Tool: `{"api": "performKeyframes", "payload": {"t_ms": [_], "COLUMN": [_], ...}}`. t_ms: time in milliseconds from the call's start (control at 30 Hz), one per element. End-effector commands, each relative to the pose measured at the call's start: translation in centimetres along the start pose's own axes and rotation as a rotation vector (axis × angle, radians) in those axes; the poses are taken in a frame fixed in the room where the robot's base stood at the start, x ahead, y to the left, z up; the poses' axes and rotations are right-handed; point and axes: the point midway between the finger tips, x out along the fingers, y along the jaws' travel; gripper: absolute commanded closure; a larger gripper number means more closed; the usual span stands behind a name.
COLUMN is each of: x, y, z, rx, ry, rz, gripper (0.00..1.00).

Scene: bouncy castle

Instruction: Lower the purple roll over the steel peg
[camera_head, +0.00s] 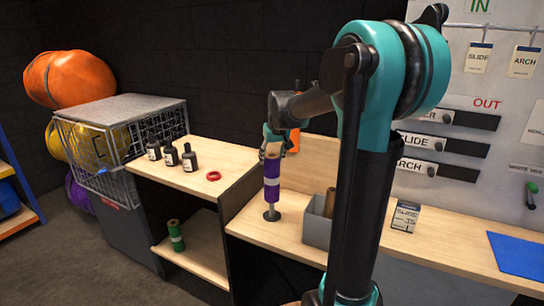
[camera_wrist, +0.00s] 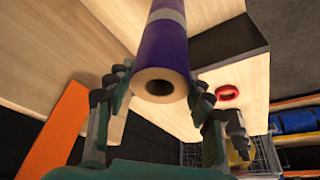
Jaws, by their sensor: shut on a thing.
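The purple roll (camera_head: 272,180), a tube with a pale band and brown cardboard ends, stands upright at the bench's left end. My gripper (camera_head: 277,142) is shut on its upper end. The steel peg (camera_head: 271,213) shows as a round base and short post just below the roll; whether the post runs up inside the roll is hidden. In the wrist view my gripper's fingers (camera_wrist: 160,84) flank the near end of the purple roll (camera_wrist: 166,45), whose hollow core faces the camera. The peg is hidden there.
Several dark bottles (camera_head: 171,155) and a red ring (camera_head: 213,176) are on the left counter. A green roll (camera_head: 176,235) stands on the lower shelf.

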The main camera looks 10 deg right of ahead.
Motion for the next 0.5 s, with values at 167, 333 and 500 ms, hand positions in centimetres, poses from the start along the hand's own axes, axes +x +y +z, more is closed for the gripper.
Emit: {"api": "performKeyframes", "payload": {"t_ms": [167, 333, 500], "x": [0.4, 0.8, 1.2], "y": [0.0, 0.0, 0.0], "z": [0.1, 0.3, 0.5], "rx": [0.000, 0.000, 0.000], "ry": [0.000, 0.000, 0.000], "rz": [0.000, 0.000, 0.000], "gripper": [1.00, 1.00, 1.00]}}
